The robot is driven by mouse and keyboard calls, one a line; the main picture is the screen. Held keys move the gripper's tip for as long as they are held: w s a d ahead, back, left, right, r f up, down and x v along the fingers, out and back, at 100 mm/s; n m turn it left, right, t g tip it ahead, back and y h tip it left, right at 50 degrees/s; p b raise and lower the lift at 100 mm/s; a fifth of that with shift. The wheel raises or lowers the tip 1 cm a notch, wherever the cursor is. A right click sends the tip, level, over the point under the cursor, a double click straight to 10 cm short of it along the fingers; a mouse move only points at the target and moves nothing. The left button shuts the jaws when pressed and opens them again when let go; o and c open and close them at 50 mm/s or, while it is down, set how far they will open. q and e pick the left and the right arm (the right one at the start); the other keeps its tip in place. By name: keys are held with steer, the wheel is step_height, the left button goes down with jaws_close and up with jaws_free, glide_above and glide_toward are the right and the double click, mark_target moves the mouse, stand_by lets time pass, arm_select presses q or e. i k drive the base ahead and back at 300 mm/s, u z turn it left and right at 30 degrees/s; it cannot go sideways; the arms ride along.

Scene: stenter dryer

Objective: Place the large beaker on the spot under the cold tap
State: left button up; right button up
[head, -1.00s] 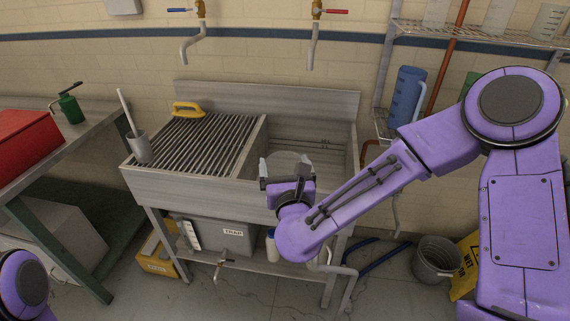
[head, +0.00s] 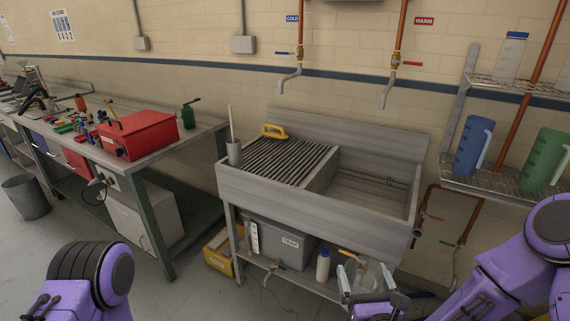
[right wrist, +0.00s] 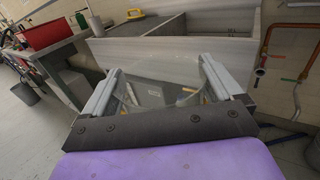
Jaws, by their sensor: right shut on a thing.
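My right gripper (head: 372,290) is shut on a clear, see-through beaker (head: 374,274), in front of and below the sink's right front. In the right wrist view the beaker (right wrist: 158,72) sits between the two grey fingers, its rim faintly visible. The cold tap (head: 290,76) has a blue handle and a COLD sign (head: 292,18). Its spout hangs above the dark slatted rack (head: 285,162) on the left of the steel sink (head: 300,200). No separate spot marking is clear. My left arm shows at lower left; its gripper is out of view.
The warm tap (head: 390,85) hangs over the open basin (head: 365,192). Shelves at right hold a blue jug (head: 473,146) and a green jug (head: 544,160). A workbench with a red toolbox (head: 138,134) is at left.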

mark_target(281, 154)
steer(key=u, duration=0.9)
steer(key=i, duration=0.65)
steer(key=z, duration=0.7)
